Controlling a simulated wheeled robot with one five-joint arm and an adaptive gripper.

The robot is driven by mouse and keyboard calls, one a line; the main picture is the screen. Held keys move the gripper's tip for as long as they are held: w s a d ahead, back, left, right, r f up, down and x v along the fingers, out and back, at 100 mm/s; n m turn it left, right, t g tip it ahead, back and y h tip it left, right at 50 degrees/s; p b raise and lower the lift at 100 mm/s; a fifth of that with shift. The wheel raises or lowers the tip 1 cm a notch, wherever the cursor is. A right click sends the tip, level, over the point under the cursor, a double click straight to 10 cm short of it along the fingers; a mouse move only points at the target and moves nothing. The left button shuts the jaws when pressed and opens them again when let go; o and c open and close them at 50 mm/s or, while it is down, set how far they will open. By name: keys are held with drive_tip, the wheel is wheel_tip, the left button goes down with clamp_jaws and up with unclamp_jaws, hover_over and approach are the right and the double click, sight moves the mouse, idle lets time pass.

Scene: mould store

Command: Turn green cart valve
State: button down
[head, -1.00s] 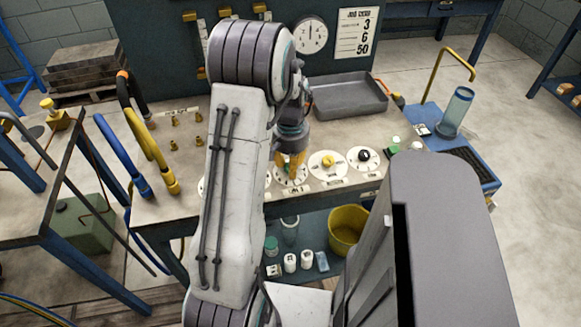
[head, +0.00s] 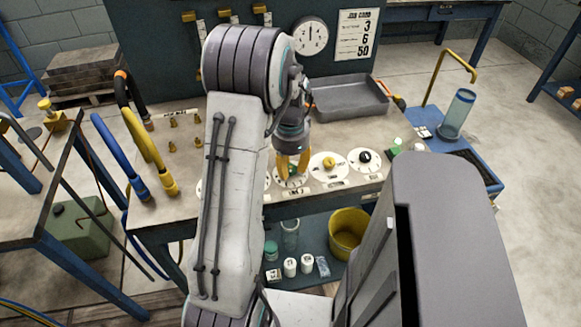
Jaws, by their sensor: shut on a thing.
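A row of white round dials with knobs lies along the front edge of the bench. My gripper (head: 292,168) points down over one dial (head: 291,181), its yellow fingers shut around the knob at that dial's centre. A little green shows between the fingers; the fingers hide most of the knob, so its handle angle cannot be read. To the right are a dial with a yellow knob (head: 329,163) and a dial with a black knob (head: 365,157). My arm covers the dials further left, leaving only an edge visible.
A grey tray (head: 347,112) lies behind the dials. Blue (head: 118,150) and yellow (head: 150,150) hoses stand at the bench's left. A yellow bucket (head: 348,236) and white jars sit on the shelf below. A blue cart (head: 480,172) with a clear cylinder (head: 457,113) is at right.

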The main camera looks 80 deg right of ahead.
sight(290, 168)
drive_tip(key=shift+a+f+m, duration=0.1)
drive_tip(key=shift+m, duration=0.2)
idle(0.4)
drive_tip(key=c, duration=0.9)
unclamp_jaws()
drive_tip(key=shift+r, duration=0.2)
wheel_tip(290, 168, up, 12)
drive_tip(key=shift+f, duration=0.1)
idle(0.3)
